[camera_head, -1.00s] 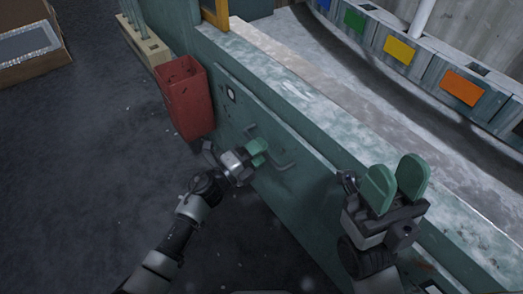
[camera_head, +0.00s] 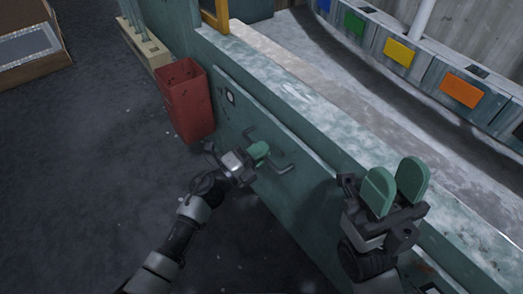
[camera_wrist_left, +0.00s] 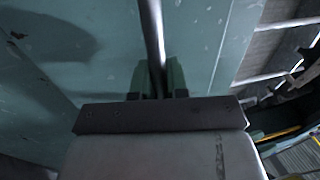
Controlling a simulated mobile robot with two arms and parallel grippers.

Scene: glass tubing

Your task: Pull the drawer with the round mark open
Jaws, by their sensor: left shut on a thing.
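The drawer front (camera_head: 300,200) is a teal panel on the near side of the long bench. A small white mark in a dark frame (camera_head: 231,97) sits near its far upper corner; it looks round. A grey bar handle (camera_head: 284,168) stands out from the panel. My left gripper (camera_head: 260,151) is shut on the handle's middle. In the left wrist view the handle (camera_wrist_left: 152,35) runs between the green fingers (camera_wrist_left: 158,82). I see no clear gap at the drawer's edge. My right gripper (camera_head: 396,184) is open and empty above the bench's near edge.
A red bin (camera_head: 186,100) stands on the floor against the bench, just beyond the handle. A wooden crate (camera_head: 30,45) is at far left. The floor left of the drawer is clear. Colour-marked boxes (camera_head: 400,52) line the far side.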

